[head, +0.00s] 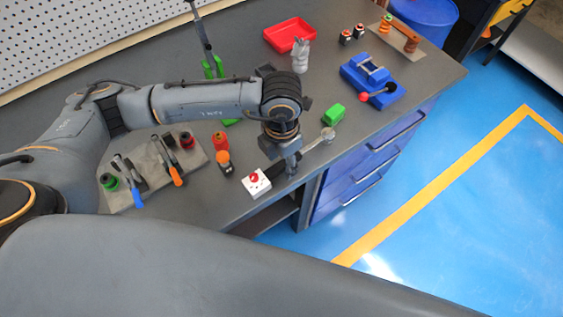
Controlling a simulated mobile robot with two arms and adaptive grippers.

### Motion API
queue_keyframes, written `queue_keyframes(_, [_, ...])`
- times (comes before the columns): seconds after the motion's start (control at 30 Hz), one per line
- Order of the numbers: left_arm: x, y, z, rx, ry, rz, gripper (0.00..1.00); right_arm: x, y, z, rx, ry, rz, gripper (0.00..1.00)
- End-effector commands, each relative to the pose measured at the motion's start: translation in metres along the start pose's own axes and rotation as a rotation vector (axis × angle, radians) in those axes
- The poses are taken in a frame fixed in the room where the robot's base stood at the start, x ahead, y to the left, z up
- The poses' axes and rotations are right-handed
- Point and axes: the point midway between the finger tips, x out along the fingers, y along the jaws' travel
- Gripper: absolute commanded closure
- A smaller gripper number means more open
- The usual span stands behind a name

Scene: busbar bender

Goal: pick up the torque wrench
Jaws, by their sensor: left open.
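The torque wrench (316,142) lies on the grey workbench, its round silver head towards the right near the bench's front edge. My left gripper (291,173) points down over the wrench and hides part of its shaft and handle. The gripper is open. I cannot tell whether its fingers touch the wrench or stand just above it. My right gripper is not in view.
A white box with a red button (257,183) sits just left of the gripper. A green block (334,115) lies behind the wrench head. A blue vise-like tool (373,83), a red tray (289,35) and a tool board (152,172) stand on the workbench (235,40).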

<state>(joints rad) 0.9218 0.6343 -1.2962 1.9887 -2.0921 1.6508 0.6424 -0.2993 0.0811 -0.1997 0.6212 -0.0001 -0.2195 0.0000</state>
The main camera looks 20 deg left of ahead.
Motion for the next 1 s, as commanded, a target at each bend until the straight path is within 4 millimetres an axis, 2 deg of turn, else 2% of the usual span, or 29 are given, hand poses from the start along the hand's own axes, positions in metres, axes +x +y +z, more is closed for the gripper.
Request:
queue_keyframes(0.2, [0.001, 0.000, 0.000, 0.001, -0.001, 0.000, 0.51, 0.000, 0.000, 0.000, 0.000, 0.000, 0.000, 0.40])
queue_keyframes(0.4, [0.001, 0.000, 0.000, 0.001, -0.001, 0.000, 0.92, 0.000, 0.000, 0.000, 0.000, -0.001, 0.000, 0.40])
queue_keyframes(0.43, [0.001, 0.000, 0.000, 0.001, -0.001, 0.000, 0.98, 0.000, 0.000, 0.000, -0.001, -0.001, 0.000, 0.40])
queue_keyframes(0.47, [0.001, 0.000, 0.000, 0.001, -0.001, 0.000, 1.00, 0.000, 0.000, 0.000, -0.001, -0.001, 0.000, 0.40])
queue_keyframes(0.8, [-0.002, 0.000, 0.001, 0.001, -0.003, -0.001, 1.00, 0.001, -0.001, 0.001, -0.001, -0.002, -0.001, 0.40])
queue_keyframes(1.0, [-0.016, 0.000, 0.002, 0.002, -0.005, 0.001, 1.00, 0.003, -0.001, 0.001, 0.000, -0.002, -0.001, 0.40])
